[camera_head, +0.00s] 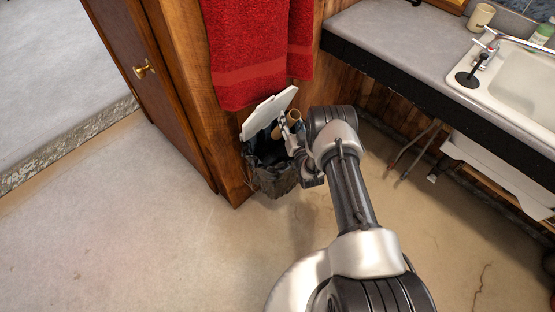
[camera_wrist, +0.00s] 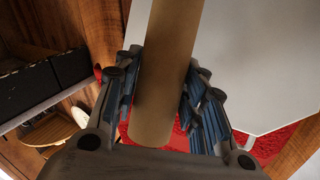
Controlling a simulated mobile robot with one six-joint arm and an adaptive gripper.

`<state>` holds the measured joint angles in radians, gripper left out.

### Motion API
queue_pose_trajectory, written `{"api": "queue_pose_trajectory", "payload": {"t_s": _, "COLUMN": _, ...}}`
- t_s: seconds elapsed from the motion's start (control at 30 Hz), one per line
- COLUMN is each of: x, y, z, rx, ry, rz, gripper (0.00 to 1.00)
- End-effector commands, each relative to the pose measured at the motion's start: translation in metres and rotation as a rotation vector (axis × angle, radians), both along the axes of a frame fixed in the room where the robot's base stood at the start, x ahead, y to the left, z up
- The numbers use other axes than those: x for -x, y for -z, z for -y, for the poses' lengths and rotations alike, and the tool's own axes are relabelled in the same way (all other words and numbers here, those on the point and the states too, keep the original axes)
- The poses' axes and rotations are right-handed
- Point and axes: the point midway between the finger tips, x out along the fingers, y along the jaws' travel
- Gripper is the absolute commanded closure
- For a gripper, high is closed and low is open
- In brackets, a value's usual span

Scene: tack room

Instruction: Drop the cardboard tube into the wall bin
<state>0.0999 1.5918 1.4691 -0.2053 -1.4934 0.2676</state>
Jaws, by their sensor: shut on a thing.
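The tan cardboard tube (camera_wrist: 166,70) runs lengthwise between the two fingers of my gripper (camera_wrist: 161,88) in the wrist view. My gripper is shut on it. In the head view my gripper (camera_head: 287,138) is at the mouth of the wall bin (camera_head: 270,178), and tan parts of the tube (camera_head: 295,117) show beside the fingers. The bin is dark, with a crumpled-looking liner, and stands against the wooden cabinet side. Its white lid (camera_head: 267,113) is tilted up; it also shows in the wrist view (camera_wrist: 245,60). The bin's inside is mostly hidden by my gripper.
A red towel (camera_head: 248,55) hangs just above the bin. A grey counter (camera_head: 395,40) with a white sink (camera_head: 518,78) is to the right, with pipes beneath. A wooden cabinet (camera_head: 150,75) stands left. The floor (camera_head: 130,230) in front is clear.

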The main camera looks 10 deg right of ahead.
Motion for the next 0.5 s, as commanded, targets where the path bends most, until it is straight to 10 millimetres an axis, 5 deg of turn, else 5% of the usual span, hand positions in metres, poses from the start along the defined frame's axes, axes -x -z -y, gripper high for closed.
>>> {"api": "queue_pose_trajectory", "payload": {"t_s": 0.5, "x": 0.001, "y": 0.045, "z": 0.000, "rx": 0.000, "ry": 0.000, "rz": -0.001, "gripper": 0.84}}
